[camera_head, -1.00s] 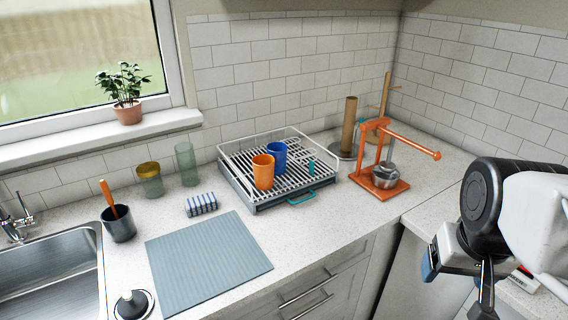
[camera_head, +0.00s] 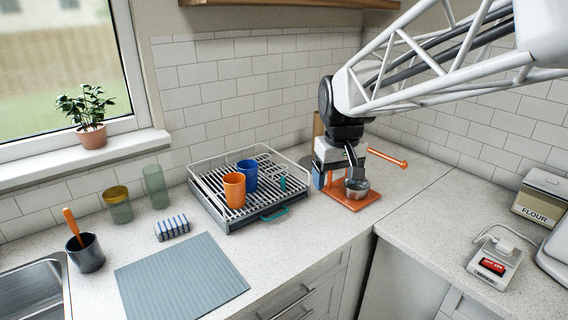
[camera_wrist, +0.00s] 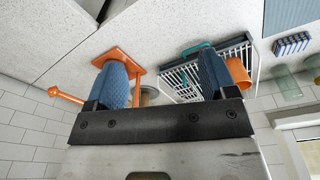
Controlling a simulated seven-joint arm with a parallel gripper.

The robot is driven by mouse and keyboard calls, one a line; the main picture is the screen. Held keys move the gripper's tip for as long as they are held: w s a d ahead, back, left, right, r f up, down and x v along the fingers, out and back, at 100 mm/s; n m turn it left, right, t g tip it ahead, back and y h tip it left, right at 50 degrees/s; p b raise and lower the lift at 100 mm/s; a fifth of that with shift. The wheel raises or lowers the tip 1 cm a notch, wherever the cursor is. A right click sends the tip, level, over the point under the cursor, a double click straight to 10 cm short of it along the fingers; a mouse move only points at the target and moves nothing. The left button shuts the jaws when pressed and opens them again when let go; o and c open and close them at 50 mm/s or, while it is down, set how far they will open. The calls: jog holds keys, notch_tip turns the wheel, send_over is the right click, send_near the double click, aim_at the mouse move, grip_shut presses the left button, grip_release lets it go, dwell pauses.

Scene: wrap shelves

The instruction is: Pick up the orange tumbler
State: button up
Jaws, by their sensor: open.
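The orange tumbler (camera_head: 234,190) stands upright on the dish rack (camera_head: 262,217), just in front and left of a blue tumbler (camera_head: 246,172). In the wrist view the orange tumbler (camera_wrist: 238,72) shows at the right, partly hidden by a finger.
Two glasses, a striped sponge (camera_head: 172,228) and a grey mat (camera_head: 180,278) lie left of the rack.

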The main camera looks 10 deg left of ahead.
jog(key=w+a+f+n, duration=0.3)
jog(key=w+a, duration=0.8)
jog(key=a, duration=0.4)
jog(key=n+g, duration=0.1)
jog(key=n, duration=0.1)
send_over(235, 186)
jog(key=w+a, duration=0.1)
jog(key=w, duration=0.2)
notch_tip(235, 186, down, 6)
jog(key=shift+w+a+r, duration=0.1)
jog(key=shift+w+r, duration=0.05)
jog(key=shift+f, duration=1.3)
jog(key=shift+f, duration=2.6)
